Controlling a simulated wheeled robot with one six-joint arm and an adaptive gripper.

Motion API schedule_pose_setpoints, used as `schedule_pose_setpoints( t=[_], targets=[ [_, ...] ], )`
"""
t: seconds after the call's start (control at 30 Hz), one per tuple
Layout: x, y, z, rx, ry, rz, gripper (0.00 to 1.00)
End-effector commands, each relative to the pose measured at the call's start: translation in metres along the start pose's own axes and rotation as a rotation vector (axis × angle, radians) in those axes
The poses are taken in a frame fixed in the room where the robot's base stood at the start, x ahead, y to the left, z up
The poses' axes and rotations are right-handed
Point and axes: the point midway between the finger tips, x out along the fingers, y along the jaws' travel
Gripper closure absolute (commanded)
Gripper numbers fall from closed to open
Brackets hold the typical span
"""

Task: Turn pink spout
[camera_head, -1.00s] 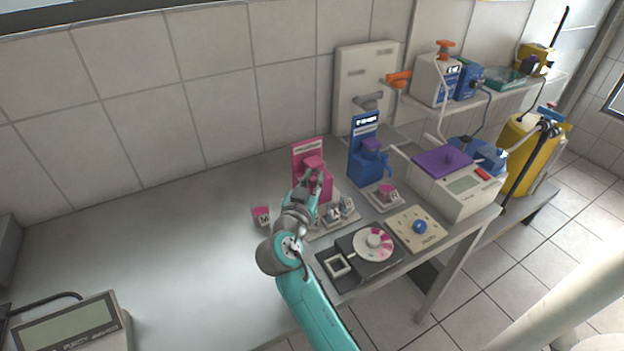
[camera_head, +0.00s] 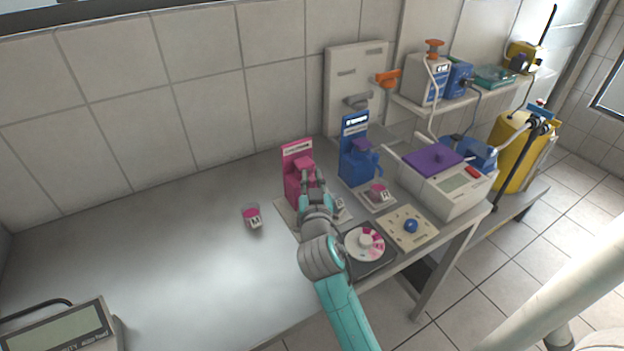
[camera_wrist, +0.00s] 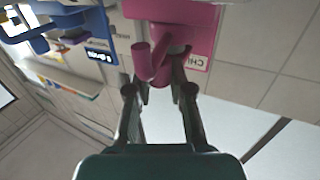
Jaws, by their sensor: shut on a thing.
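The pink dispenser (camera_head: 292,182) stands on the bench below a pink back panel with a label. Its pink spout (camera_wrist: 150,62) shows in the wrist view as a short tube with an angled piece, hanging from the pink body. My gripper (camera_wrist: 160,88) has its fingers on either side of the spout and is shut on it. In the head view my gripper (camera_head: 311,178) reaches the dispenser's right front side, and my wrist hides part of its base. The exact contact points of the fingers are hard to see.
A blue dispenser (camera_head: 357,166) stands close on the right. A pink-filled cup (camera_head: 251,215) stands to the left. A disc plate (camera_head: 364,243), a board with a blue knob (camera_head: 410,227) and a purple-topped machine (camera_head: 447,185) are to the right.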

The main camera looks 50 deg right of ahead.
Motion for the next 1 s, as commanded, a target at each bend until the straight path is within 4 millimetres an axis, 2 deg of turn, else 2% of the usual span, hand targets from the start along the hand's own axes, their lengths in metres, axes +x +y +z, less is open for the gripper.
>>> schedule_pose_setpoints(
  t=[0.03, 0.07, 0.13, 0.43, 0.57, 0.67, 1.0],
  targets=[
    [0.000, 0.000, 0.001, -0.001, -0.001, 0.001, 1.00],
    [0.000, 0.000, 0.001, -0.001, -0.001, 0.001, 0.72],
    [0.000, 0.000, 0.000, -0.001, -0.001, 0.001, 0.54],
    [0.000, 0.000, 0.000, -0.001, 0.000, 0.001, 0.53],
    [-0.007, 0.000, 0.001, -0.002, -0.001, 0.000, 0.53],
    [-0.020, -0.001, 0.001, -0.001, -0.002, -0.002, 0.53],
    [-0.084, -0.001, 0.001, -0.002, -0.002, -0.003, 0.53]
  ],
)
